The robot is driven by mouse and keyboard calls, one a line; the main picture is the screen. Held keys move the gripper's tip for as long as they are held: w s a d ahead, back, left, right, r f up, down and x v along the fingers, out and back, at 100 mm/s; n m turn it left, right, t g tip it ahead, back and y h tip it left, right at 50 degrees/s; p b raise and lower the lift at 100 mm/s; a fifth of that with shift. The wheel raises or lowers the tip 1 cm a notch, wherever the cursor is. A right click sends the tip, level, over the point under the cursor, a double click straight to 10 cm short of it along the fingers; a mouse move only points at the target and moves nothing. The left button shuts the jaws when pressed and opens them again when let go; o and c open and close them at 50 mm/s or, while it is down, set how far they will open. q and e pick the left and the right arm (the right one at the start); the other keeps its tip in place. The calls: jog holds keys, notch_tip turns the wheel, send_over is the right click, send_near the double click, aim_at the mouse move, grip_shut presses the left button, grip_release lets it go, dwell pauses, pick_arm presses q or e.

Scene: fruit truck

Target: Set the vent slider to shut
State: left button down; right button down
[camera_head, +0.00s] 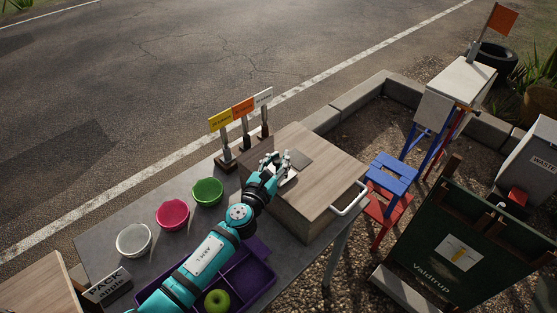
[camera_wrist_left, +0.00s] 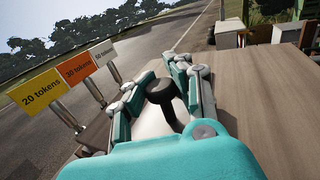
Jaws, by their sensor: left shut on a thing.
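The wooden box (camera_head: 325,190) with a white handle on its side stands at the right end of the grey table. My right gripper is not in view.
Three token signs (camera_head: 241,118) stand close behind the box on the left. Green (camera_head: 207,192), pink (camera_head: 172,214) and white (camera_head: 134,240) bowls line the table's back. A purple tray (camera_head: 262,278) with a green apple (camera_head: 217,300) lies under my arm.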

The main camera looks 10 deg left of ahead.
pick_arm(q)
jog(key=shift+s+f, duration=0.1)
jog(key=shift+f, duration=0.15)
jog(key=w+d, duration=0.1)
jog(key=w, duration=0.1)
jog(key=w+d+b, duration=0.1)
jog(key=w+d, duration=0.1)
jog(key=w+d+b, duration=0.1)
jog(key=w, duration=0.1)
jog(key=shift+w+d, duration=0.1)
jog(key=shift+d, duration=0.15)
jog(key=c, duration=1.9)
grip_release()
jog(key=o, duration=0.8)
jog(key=shift+d+r, duration=0.15)
jog(key=shift+d, duration=0.05)
jog(key=shift+o, duration=0.2)
jog(key=shift+a, duration=0.15)
jog(key=shift+a, duration=0.1)
jog(key=shift+s+a, duration=0.1)
jog(key=shift+s, duration=0.15)
jog(key=s, duration=0.3)
jog(key=s+a, duration=0.1)
jog(key=s, duration=0.3)
jog(key=s+a, duration=0.1)
jog(key=s, duration=0.3)
jog(key=shift+s, duration=0.2)
